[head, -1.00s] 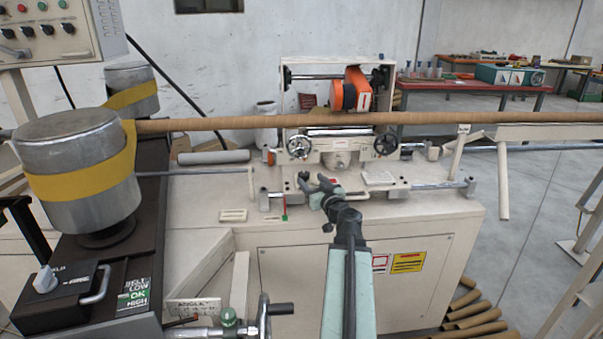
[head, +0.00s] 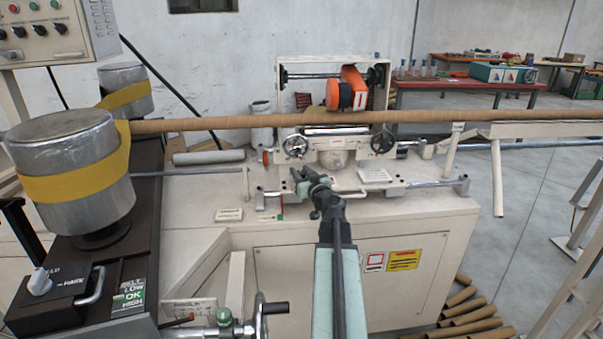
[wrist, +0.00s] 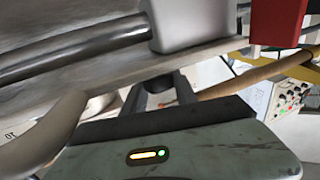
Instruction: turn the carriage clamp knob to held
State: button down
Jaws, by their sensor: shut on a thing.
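The carriage (head: 357,160) is the pale machine block under the long brown tube, with a handwheel on each side. My gripper (head: 302,179) is at the carriage's lower front, below the left handwheel. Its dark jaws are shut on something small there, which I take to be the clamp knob. The jaws hide the knob, so its setting cannot be read. In the wrist view my gripper's grey-green body (wrist: 185,150) fills the bottom, with a steel rod (wrist: 75,45), a pale block (wrist: 192,20) and a red block (wrist: 278,22) close above it.
The brown tube (head: 230,122) runs across above the carriage. A steel drum with a yellow belt (head: 75,175) stands at the left. A crank handle (head: 272,308) is low in front, left of my arm. Loose cardboard tubes (head: 465,310) lie on the floor at the right.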

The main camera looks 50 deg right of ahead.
jog(key=shift+w+a+f+m+g+h, duration=0.15)
jog(key=shift+a+m+g+h, duration=0.3)
jog(key=shift+h, duration=0.25)
jog(key=m+g+h, duration=0.6)
jog(key=shift+w+h, duration=0.15)
jog(key=shift+h, duration=0.25)
jog(key=m+g+h, duration=0.1)
jog(key=m+g, duration=0.1)
jog(key=g, duration=0.2)
jog(key=m+g+h, duration=0.1)
jog(key=m+g, duration=0.2)
jog(key=g, duration=0.1)
jog(key=shift+w+d+h, duration=0.1)
jog(key=shift+h, duration=0.3)
jog(key=shift+m+g, duration=1.35)
jog(key=shift+g, duration=0.4)
jog(key=shift+s+g, duration=0.2)
jog(key=shift+g, duration=0.2)
jog(key=c, duration=1)
grip_release()
jog(key=shift+o, duration=0.2)
